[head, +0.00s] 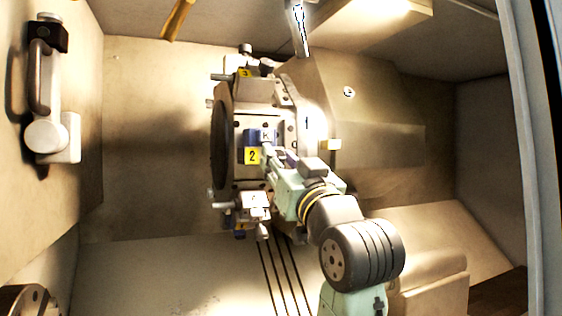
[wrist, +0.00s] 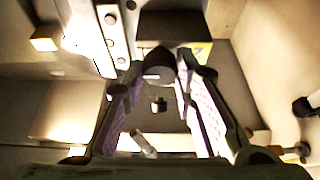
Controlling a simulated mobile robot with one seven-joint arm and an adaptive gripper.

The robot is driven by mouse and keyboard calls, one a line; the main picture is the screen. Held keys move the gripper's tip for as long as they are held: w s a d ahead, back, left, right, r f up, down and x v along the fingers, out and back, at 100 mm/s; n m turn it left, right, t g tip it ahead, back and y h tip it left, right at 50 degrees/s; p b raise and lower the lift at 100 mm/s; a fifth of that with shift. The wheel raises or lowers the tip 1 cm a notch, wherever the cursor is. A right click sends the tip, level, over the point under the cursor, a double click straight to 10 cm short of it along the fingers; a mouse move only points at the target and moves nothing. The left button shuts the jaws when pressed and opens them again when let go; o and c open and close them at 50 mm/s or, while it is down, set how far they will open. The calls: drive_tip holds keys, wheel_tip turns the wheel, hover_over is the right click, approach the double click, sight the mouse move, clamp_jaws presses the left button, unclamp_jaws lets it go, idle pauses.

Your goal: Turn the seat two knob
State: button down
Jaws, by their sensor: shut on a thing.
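The turret (head: 285,100) stands in the middle of the head view. A yellow label with a 2 (head: 252,156) marks seat two on its near side, beside a blue block. My gripper (head: 268,150) reaches that seat from the lower right, and its tips hide most of the knob in the head view. In the wrist view, my gripper's fingers (wrist: 160,75) with purple pads close at their tips on the dark, rounded seat two knob (wrist: 158,56). The knob's turn angle cannot be told.
A yellow label with a 3 (head: 245,73) marks the seat above. Another tool block (head: 254,204) sticks out below seat two. The bay left of the turret is clear.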

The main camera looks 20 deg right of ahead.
drive_tip(key=shift+n, duration=0.5)
drive_tip(key=n+y+b, duration=0.1)
drive_tip(key=n+y, duration=0.1)
drive_tip(key=n, duration=0.1)
drive_tip(key=shift+d+n, duration=0.15)
drive_tip(key=shift+n, duration=0.25)
drive_tip(key=n+g+y, duration=0.1)
drive_tip(key=n, duration=0.2)
drive_tip(key=n+g+y, duration=0.1)
drive_tip(key=n+y, duration=0.1)
drive_tip(key=n, duration=0.1)
drive_tip(key=shift+d+r+b, duration=0.1)
drive_tip(key=shift+b, duration=0.2)
drive_tip(key=n+g+y, duration=0.1)
drive_tip(key=n, duration=0.2)
drive_tip(key=n+g+y+p, duration=0.1)
drive_tip(key=n, duration=0.3)
drive_tip(key=shift+r, duration=0.2)
drive_tip(key=shift+n+g+p, duration=0.3)
drive_tip(key=shift+n+g, duration=0.7)
drive_tip(key=shift+n, duration=1.3)
drive_tip(key=c, duration=1.3)
unclamp_jaws()
